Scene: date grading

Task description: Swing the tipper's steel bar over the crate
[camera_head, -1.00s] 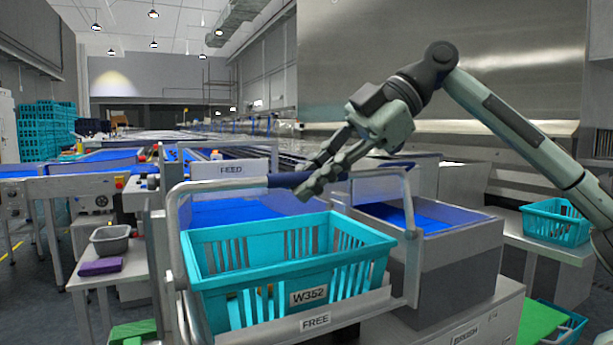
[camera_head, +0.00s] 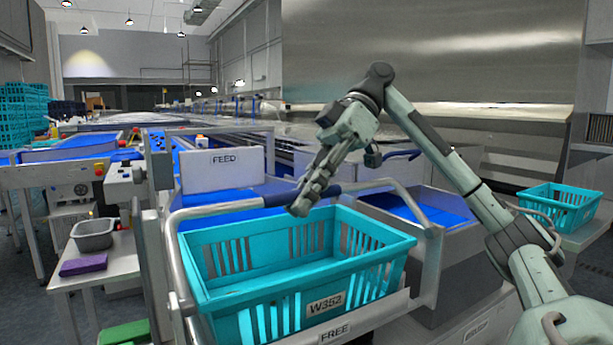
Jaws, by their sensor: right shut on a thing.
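The turquoise crate W352 (camera_head: 355,272) sits upright in the tipper's cradle (camera_head: 368,322), above a FREE label. The tipper's steel bar (camera_head: 190,212) is a bent tube with a dark blue grip (camera_head: 272,200) along its middle. It spans the crate's width and in this view lies just above the crate's rear rim. My right gripper (camera_head: 302,203) reaches down from the upper right and is shut on the bar at the blue grip. Its fingers hide part of the grip and of the crate's rear rim. My left gripper is out of view.
A FEED panel (camera_head: 224,170) stands behind the bar, with blue conveyor belts beyond. A side table at left holds a grey tub (camera_head: 93,235) and a purple cloth (camera_head: 84,263). Another turquoise crate (camera_head: 560,207) stands at right. The space above the crate looks clear.

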